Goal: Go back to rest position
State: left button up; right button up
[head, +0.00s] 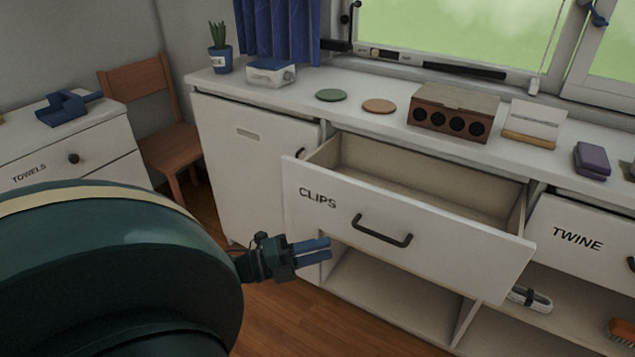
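My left gripper (329,249) has two blue fingers that point right, with a narrow gap between them and nothing held. It hangs in front of the cabinet, left of and below the dark handle (381,232) of the CLIPS drawer, and appears apart from it. The CLIPS drawer (410,233) is pulled out, and the visible part of its inside is empty. My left arm's large dark green part fills the lower left and hides the floor there. My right gripper is not in view.
The white counter (375,131) holds a speaker-like box (453,112), coasters, a card stand and a potted plant (220,50). The TWINE drawer (580,238) is at the right. A wooden chair (160,115) and the TOWELS cabinet (70,160) stand left. Wooden floor shows below my gripper.

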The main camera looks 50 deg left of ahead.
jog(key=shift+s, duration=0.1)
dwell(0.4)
pick_arm(q)
jog(key=s+d+f+n+t+y, duration=0.1)
jog(key=s+d+n+y, duration=0.3)
jog(key=d+n, duration=0.95)
jog(key=s+d+r+n+g+y+p, duration=0.1)
jog(key=s+d+r+n+g+p, duration=0.1)
jog(key=p, duration=0.6)
jog(key=s+d+r+n+g+y+p, duration=0.1)
jog(key=s+d+r+n+g+p, duration=0.1)
jog(key=d+r+n+g+p, duration=0.2)
jog(key=d+n+p, duration=0.3)
jog(key=p, duration=0.1)
jog(key=shift+s+d+r+g+y, duration=0.2)
jog(key=shift+s+g+y, duration=0.2)
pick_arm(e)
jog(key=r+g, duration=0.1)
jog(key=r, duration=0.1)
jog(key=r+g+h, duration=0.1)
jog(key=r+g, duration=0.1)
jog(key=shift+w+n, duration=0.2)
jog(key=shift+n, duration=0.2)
pick_arm(q)
jog(key=shift+f+n, duration=0.15)
jog(key=shift+n, duration=0.1)
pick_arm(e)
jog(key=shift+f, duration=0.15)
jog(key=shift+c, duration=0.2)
